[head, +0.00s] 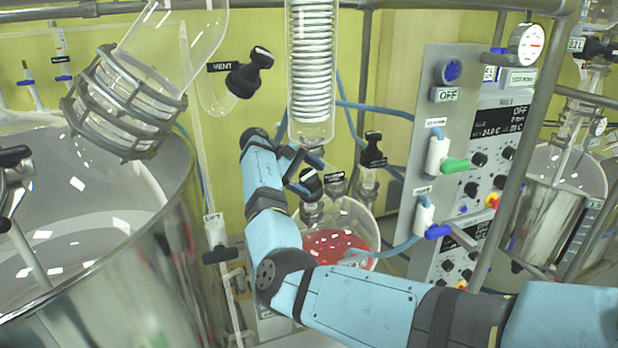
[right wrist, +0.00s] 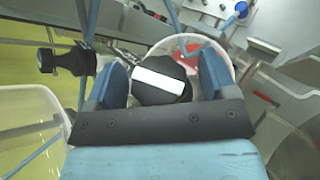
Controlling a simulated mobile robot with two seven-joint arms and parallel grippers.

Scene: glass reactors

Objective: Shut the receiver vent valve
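The receiver is a round glass vessel (head: 362,222) with red liquid, below the coiled condenser. A black valve knob (head: 311,183) with a white stripe sits on top of it; I take it for the receiver vent valve, but its small label is unreadable. My right gripper (head: 303,172) is at this knob. In the right wrist view the knob (right wrist: 152,92) lies between the two blue fingers, with its white bar facing the camera. The fingers are apart, and narrow gaps seem to show beside the knob. My left gripper is in neither view.
Another black valve (head: 250,73) labelled VENT is up left, and one more (head: 373,150) stands right of the condenser (head: 311,60). A large steel-walled vessel (head: 160,265) fills the left. A control panel (head: 470,130) with blue hoses stands right.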

